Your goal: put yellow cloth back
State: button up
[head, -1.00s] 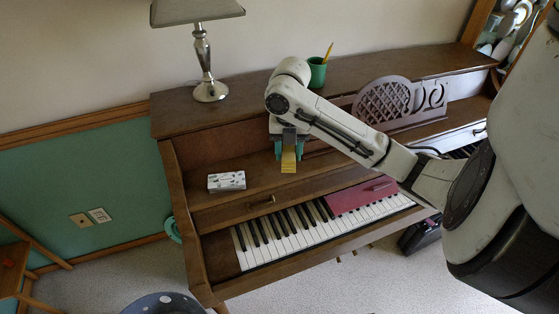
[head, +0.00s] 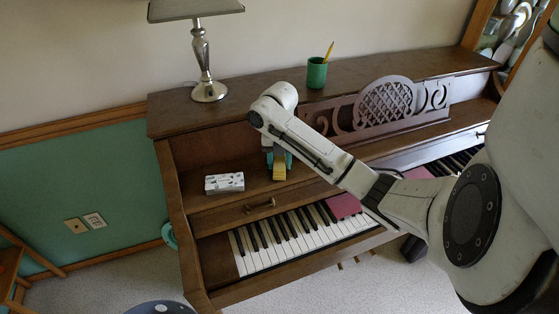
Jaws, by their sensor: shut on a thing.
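The yellow cloth (head: 279,172) is a small folded yellow piece hanging below my gripper (head: 278,160). My gripper is shut on it, pointing down over the wooden shelf (head: 253,180) above the piano keys. The cloth is just right of a white patterned box (head: 224,182) and apart from it. Whether the cloth's lower edge touches the shelf I cannot tell. The arm hides part of the music rest and the shelf to the right.
The upright piano's top (head: 260,92) holds a silver lamp (head: 206,60) and a green cup (head: 316,73) with a pencil. A carved music rest (head: 388,105) stands to the right. A red thing (head: 344,206) lies on the keys (head: 300,226), partly behind my arm.

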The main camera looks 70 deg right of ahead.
jog(key=shift+f, duration=0.2)
jog(key=o, duration=0.9)
jog(key=shift+o, duration=0.2)
jog(key=shift+r, duration=0.15)
